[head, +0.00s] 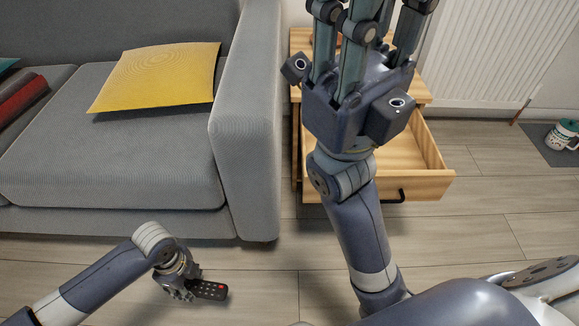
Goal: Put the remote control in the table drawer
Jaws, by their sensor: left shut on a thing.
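The remote control (208,290) is dark with a red button and small light keys. It is in my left gripper (186,289), low over the floor in front of the sofa. The gripper is shut on its left end; the other end sticks out to the right. The wooden side table (299,92) stands right of the sofa. Its drawer (429,186) is pulled open towards me, with a black handle. My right gripper (367,22) is raised in front of the table, its fingers spread and empty. It hides much of the tabletop and drawer; its fingertips reach the top edge.
The grey sofa (245,110) with a yellow cushion (158,76) fills the left, its armrest beside the table. A white radiator (490,50) is behind at right. The floor in front is clear.

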